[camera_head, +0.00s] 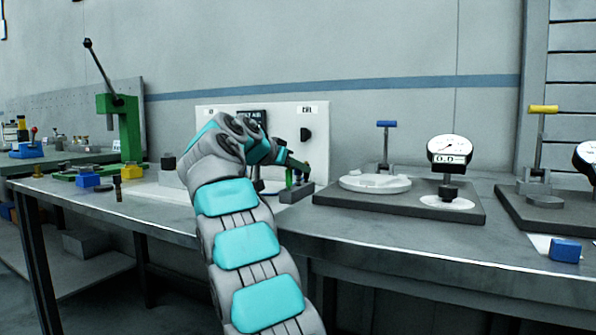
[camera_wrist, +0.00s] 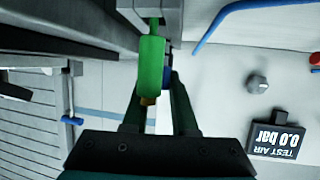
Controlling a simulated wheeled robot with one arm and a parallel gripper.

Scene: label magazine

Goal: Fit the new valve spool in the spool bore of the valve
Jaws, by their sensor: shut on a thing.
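My gripper (camera_head: 300,166) is at the dark grey block (camera_head: 296,193) in front of the white panel, with its dark fingers pointing right. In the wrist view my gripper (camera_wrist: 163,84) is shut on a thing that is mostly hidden. The green piece also shows upright above the grey block in the head view (camera_head: 289,178). I cannot tell the spool, the valve or its bore apart here.
The white panel (camera_head: 318,140) carries a dark knob and a display; the wrist view shows the display (camera_wrist: 276,137) upside down, reading 0.0 bar. Right are a dial gauge (camera_head: 450,150) and a blue-handled clamp (camera_head: 386,140).

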